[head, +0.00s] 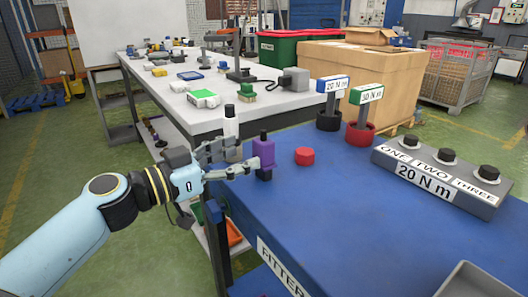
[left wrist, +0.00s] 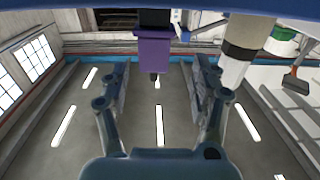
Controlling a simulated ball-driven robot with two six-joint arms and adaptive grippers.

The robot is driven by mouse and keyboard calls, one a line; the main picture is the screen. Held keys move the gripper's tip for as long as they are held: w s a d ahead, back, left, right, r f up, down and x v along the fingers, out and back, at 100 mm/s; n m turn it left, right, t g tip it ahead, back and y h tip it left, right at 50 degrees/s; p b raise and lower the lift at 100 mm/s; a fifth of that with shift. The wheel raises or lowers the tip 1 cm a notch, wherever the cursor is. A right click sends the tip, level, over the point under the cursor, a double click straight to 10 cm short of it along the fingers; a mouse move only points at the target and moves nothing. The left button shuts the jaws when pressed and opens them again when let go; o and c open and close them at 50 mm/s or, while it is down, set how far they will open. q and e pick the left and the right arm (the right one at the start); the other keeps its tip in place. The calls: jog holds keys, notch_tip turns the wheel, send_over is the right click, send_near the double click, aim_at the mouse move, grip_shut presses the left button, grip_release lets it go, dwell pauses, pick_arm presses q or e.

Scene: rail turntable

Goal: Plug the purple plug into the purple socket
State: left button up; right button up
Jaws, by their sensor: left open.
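The purple plug (head: 264,152), a purple block with a black top, stands upright near the left edge of the blue table. My left gripper (head: 246,155) is open, level with the purple plug and just left of it, its fingers pointing at it. In the left wrist view the purple plug (left wrist: 152,50) shows between the lines of the open fingers (left wrist: 160,72), near or just beyond their tips; contact cannot be told. I cannot make out a purple socket in either view. My right gripper is not in view.
A white black-capped bottle (head: 231,122) stands just behind my left gripper. A red cap (head: 304,156) lies right of the plug. Two signed tool stands (head: 361,134) and a grey three-knob box (head: 440,178) are farther right. The table's front middle is clear; a grey tray (head: 478,268) is at lower right.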

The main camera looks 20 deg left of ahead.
aim_at(257, 151)
pick_arm(q)
jog(key=p+x, duration=0.1)
jog(key=x, duration=0.4)
jog(key=shift+s+d+p, duration=0.1)
jog(key=shift+d+p, duration=0.25)
jog(key=shift+p, duration=0.05)
jog(key=shift+w+d+f, duration=0.2)
jog(key=shift+w, duration=0.1)
jog(key=shift+c, duration=0.3)
grip_shut()
